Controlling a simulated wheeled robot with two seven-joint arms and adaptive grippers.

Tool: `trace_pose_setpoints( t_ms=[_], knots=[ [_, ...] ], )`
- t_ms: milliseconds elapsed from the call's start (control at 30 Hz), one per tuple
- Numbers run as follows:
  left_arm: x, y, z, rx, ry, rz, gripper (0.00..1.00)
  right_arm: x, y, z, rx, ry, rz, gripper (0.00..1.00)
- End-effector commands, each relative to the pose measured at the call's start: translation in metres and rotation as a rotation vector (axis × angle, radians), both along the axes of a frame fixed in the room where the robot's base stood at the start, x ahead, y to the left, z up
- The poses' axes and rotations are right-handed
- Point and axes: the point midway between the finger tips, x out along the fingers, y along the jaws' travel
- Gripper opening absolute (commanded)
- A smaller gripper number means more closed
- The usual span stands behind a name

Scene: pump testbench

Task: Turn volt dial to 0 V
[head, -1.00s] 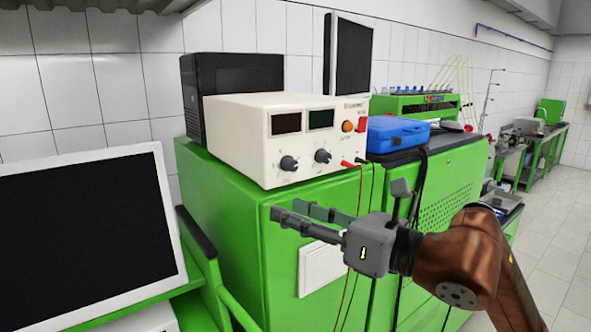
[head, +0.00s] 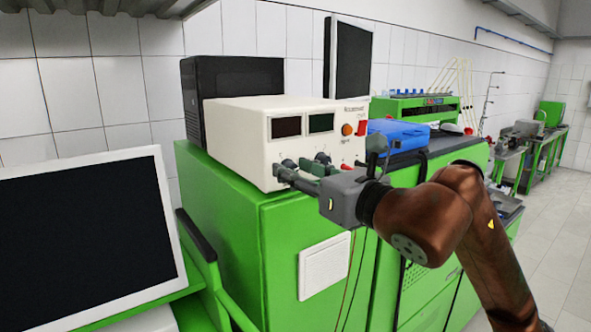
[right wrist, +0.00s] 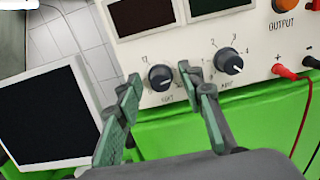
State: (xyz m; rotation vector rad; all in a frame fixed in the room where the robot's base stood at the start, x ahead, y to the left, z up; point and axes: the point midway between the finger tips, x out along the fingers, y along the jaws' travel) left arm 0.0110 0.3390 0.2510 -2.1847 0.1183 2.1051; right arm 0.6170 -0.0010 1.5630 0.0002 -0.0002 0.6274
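The volt dial (right wrist: 160,77) is the dark left knob on the front of the cream power supply (head: 240,152). In the head view it is mostly hidden behind my right gripper (head: 297,171). In the right wrist view my right gripper (right wrist: 159,72) is open, with one green-padded finger on each side of the volt dial. Gaps show between the fingers and the knob, so it is not gripped. I cannot read the dial's pointer clearly. My left gripper is out of view.
The amp dial (right wrist: 229,60) sits close beside the right finger. Red and black leads (right wrist: 302,108) plug in at the right. The supply stands on a green cabinet (head: 220,205), beside a blue case (head: 398,134). A monitor (head: 85,230) stands at the left.

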Motion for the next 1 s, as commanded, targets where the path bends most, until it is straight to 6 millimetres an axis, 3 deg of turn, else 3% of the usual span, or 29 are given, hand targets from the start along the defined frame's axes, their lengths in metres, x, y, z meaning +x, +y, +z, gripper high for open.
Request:
trace_pose_setpoints(
  t_ms=[233, 733, 1000],
  knots=[
    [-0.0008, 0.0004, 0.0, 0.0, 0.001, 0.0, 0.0, 0.0004, 0.0005, -0.0001, 0.0, 0.0, 0.001, 0.35],
    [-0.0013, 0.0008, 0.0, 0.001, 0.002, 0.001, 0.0, 0.0002, 0.0004, -0.0002, 0.0, 0.0, 0.001, 0.0],
    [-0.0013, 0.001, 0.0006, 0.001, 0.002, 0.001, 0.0, 0.0001, 0.0002, 0.0, -0.008, -0.006, 0.001, 0.0]
  ],
)
